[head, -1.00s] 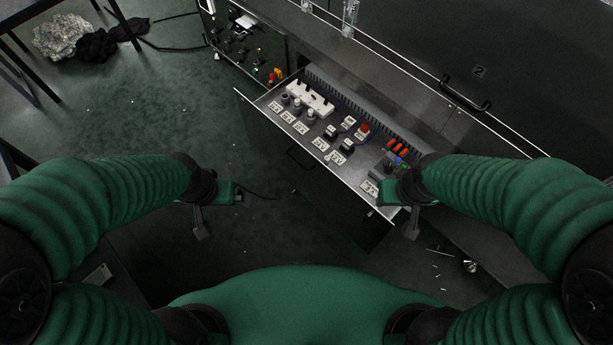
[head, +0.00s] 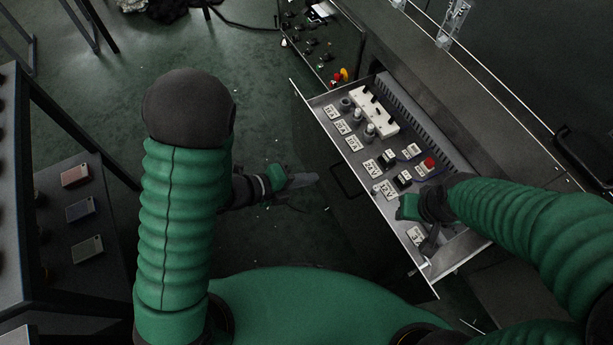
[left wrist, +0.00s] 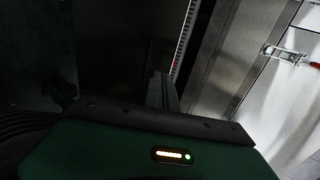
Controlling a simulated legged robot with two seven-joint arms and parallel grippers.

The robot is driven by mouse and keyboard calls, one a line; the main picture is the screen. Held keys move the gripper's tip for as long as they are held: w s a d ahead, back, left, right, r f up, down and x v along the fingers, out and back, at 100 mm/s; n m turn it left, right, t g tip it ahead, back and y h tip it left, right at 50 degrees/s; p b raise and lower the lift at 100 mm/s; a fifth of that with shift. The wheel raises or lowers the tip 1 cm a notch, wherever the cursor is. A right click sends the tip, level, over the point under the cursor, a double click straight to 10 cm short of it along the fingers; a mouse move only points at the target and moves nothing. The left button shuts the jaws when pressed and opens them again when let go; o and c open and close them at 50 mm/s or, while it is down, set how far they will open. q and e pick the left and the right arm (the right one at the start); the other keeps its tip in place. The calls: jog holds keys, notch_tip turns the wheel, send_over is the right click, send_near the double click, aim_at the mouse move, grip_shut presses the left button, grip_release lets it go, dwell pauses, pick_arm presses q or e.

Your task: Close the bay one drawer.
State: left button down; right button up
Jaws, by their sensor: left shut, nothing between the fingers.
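The open drawer (head: 341,150) is pulled out at an angle from the dark cabinet, with fuses, switches, labels and a white terminal block (head: 375,108) inside. A dark loop handle (head: 343,180) shows on the front below its rim. My left gripper (head: 303,181) is shut and empty, in front of the drawer and left of the handle, apart from it. In the left wrist view its dark fingers (left wrist: 161,90) point toward a dark surface. My right gripper (head: 430,240) is over the drawer's near end; whether it is open or touching is unclear.
A control panel (head: 320,45) with knobs and red and yellow buttons stands beyond the drawer. A dark rack (head: 75,190) with small coloured blocks stands at the left. A black door handle (head: 583,157) is at the right. Open floor lies left of the drawer.

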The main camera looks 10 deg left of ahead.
aim_at(349, 168)
pick_arm(q)
jog(key=b+x, duration=0.1)
jog(key=x, duration=0.2)
jog(key=r+b+x, duration=0.1)
jog(key=x, duration=0.2)
jog(key=d+x, duration=0.1)
jog(key=x, duration=0.2)
jog(key=shift+w+d+r+b, duration=0.1)
jog(key=shift+w+d+b, duration=0.1)
jog(key=shift+w+b, duration=0.2)
jog(key=shift+w+d+r, duration=0.1)
jog(key=shift+w+d, duration=0.05)
pick_arm(e)
jog(key=f, duration=0.3)
jog(key=shift+d+f, duration=0.2)
jog(key=shift+f, duration=0.1)
